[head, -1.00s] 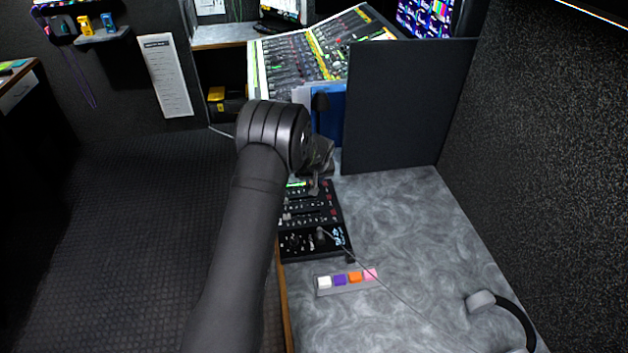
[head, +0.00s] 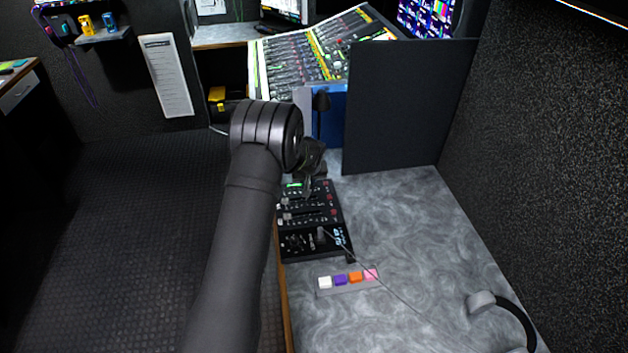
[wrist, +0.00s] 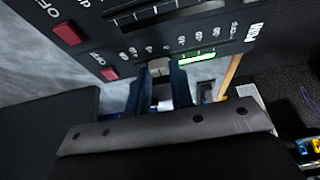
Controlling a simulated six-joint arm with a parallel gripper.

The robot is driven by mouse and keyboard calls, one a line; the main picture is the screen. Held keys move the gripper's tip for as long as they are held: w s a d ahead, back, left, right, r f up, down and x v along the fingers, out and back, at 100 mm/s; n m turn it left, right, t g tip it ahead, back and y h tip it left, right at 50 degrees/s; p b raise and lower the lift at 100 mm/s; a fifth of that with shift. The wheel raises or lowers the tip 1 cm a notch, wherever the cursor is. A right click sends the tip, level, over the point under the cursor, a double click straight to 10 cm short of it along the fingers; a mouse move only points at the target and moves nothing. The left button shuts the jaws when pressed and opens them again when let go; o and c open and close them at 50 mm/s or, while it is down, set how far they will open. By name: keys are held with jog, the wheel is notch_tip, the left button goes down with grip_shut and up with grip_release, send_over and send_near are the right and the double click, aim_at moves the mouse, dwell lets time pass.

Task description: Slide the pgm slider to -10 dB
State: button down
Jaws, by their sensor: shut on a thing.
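The black mixer panel (head: 335,243) lies on the desk below my gripper (head: 306,186) in the head view. The wrist view shows its end close up (wrist: 215,22), with slider tracks, a dB scale, a partly readable white label and red buttons. My gripper (wrist: 160,75) is shut on the grey knob of the end slider (wrist: 158,67), which I take to be the pgm slider. The knob stands between the red button and the scale's larger numbers. The fingers hide part of the track, so I cannot read the exact dB value.
A lit green display (wrist: 197,58) sits beside the scale. A dark upright partition (head: 400,110) stands behind the panel at right. A button strip (head: 347,284), a cable and a headset (head: 505,315) lie on the desk. The desk's right middle is clear.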

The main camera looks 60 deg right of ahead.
jog(key=shift+w+a, duration=1.1)
jog(key=c, duration=1.5)
grip_release()
jog(key=shift+r, duration=0.1)
jog(key=v, duration=1.7)
jog(key=shift+s+r, duration=0.1)
